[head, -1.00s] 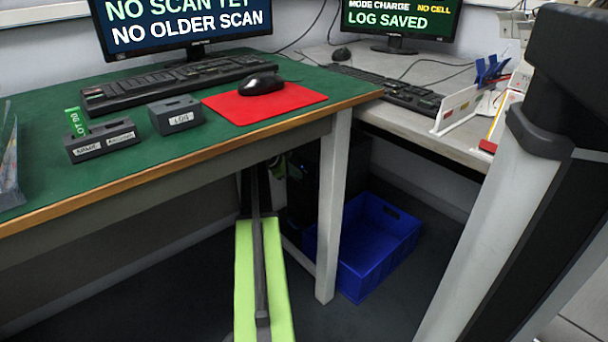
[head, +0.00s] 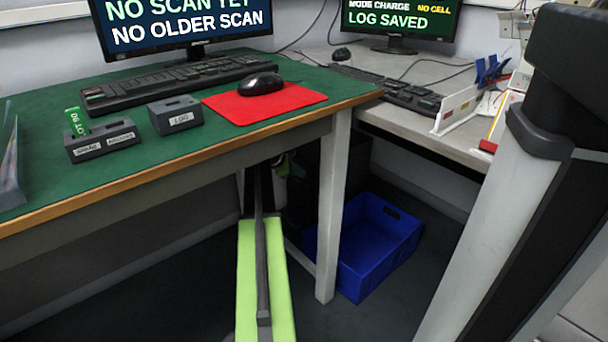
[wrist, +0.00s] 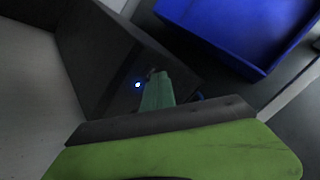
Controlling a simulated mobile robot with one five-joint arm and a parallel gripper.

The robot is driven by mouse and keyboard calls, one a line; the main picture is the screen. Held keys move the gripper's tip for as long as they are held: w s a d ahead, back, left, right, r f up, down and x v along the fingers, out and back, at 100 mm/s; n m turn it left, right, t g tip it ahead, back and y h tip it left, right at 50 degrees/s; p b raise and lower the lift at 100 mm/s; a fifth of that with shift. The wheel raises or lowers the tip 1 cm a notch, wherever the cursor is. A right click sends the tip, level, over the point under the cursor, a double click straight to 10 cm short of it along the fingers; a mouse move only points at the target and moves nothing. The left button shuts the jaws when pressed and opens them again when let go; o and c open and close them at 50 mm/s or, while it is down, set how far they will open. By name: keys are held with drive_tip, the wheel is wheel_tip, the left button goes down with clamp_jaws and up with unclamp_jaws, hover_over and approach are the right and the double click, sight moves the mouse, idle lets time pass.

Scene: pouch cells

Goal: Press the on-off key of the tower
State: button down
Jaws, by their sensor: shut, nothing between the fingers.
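The tower (wrist: 113,65) is a dark box under the desk. In the wrist view, one face carries a small glowing bluish-white light (wrist: 137,85). My gripper (wrist: 158,74) is shut and empty, with its green fingertips at that face, just right of the light. Something small shows by the tips, but it is too dark to tell whether it is the on-off key. I cannot tell whether the tips touch the face. In the head view my arm reaches under the desk, and the tower is mostly lost in shadow behind the desk leg.
A blue crate (head: 385,245) stands on the floor right of the desk leg (head: 333,210); it also shows in the wrist view (wrist: 225,35). The green desk top (head: 215,140) lies above my arm. It bears a keyboard, a mouse on a red mat and small grey holders.

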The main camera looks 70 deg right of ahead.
drive_tip(key=shift+s+d, duration=0.1)
drive_tip(key=shift+d, duration=0.05)
idle(0.4)
drive_tip(key=shift+w+a, duration=0.5)
drive_tip(key=shift+a, duration=0.2)
drive_tip(key=w+a, duration=0.1)
drive_tip(key=a, duration=0.1)
drive_tip(key=w+a, duration=0.1)
drive_tip(key=a, duration=0.1)
drive_tip(key=shift+w+a, duration=0.1)
drive_tip(key=shift+w, duration=0.25)
idle(0.5)
